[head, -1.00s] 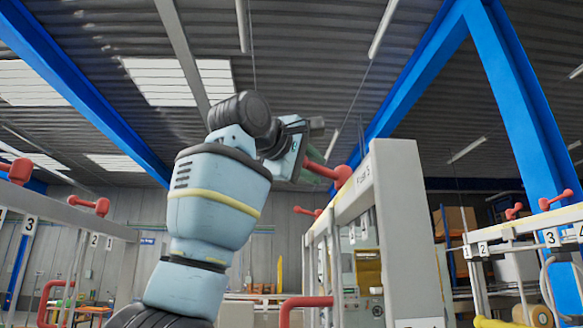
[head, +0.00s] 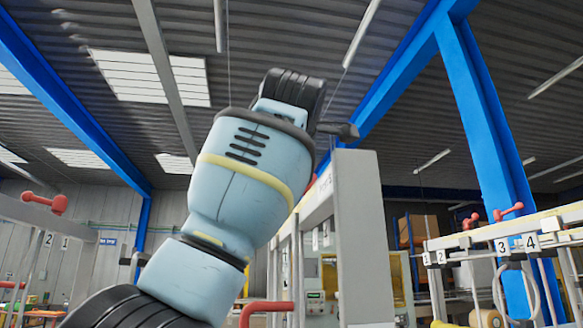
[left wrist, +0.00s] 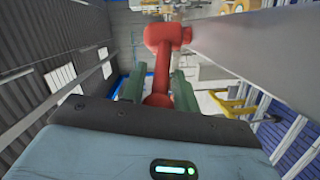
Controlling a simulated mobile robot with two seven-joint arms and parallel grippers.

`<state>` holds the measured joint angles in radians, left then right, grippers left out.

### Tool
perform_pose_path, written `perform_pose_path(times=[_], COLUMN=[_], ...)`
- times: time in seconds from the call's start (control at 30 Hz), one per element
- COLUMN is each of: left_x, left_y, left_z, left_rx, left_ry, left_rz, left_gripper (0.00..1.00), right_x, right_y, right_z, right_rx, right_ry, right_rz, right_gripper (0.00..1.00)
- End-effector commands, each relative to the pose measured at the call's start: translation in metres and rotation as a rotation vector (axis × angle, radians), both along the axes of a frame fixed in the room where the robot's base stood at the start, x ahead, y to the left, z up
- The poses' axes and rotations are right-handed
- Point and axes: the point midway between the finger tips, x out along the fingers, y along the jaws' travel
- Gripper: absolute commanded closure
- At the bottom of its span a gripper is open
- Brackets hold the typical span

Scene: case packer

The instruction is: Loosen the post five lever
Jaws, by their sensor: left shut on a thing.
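A red lever (left wrist: 161,62) with a thick round head sits at the grey machine beam (left wrist: 245,35) in the left wrist view. The green fingers of my left gripper (left wrist: 157,88) are shut on its handle, one on each side. In the head view my own arm covers the gripper and most of the lever. Only a sliver of red (head: 312,184) shows beside the light grey post frame (head: 365,220). The lettering on the beam is too small to read surely. My right gripper is out of view.
Another red handle (head: 265,308) stands low beside the post frame. On the right is a rail with numbered plates (head: 502,245) and red levers (head: 508,211). On the left another rail (head: 40,217) carries a red lever (head: 45,202). A blue column (head: 485,130) rises behind.

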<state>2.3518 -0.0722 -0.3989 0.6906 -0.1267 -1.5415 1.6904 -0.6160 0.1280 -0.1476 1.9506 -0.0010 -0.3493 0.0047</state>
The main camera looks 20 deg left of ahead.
Motion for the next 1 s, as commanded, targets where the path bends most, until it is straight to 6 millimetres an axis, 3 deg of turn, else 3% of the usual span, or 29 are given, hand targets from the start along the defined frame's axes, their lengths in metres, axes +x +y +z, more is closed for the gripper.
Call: perform_pose_path(times=[0.37, 0.4, 0.43, 0.77, 1.0], left_x=[0.004, 0.005, 0.005, -0.002, -0.029], left_y=[-0.001, -0.001, -0.001, -0.002, -0.014], left_z=[-0.006, -0.006, -0.006, -0.002, 0.0], left_rx=[-0.003, -0.003, -0.003, 0.0, -0.001], left_ry=[0.017, 0.016, 0.016, 0.006, 0.005], left_rz=[0.003, 0.003, 0.003, 0.001, -0.001], left_gripper=[1.0, 0.66, 0.62, 0.62, 0.62], right_x=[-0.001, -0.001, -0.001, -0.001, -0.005], right_y=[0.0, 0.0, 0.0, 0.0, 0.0], right_z=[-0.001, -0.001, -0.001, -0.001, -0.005], right_rx=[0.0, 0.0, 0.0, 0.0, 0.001], right_ry=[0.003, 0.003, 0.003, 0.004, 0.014], right_rz=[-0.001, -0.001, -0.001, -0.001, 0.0], right_gripper=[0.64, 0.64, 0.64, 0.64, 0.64])
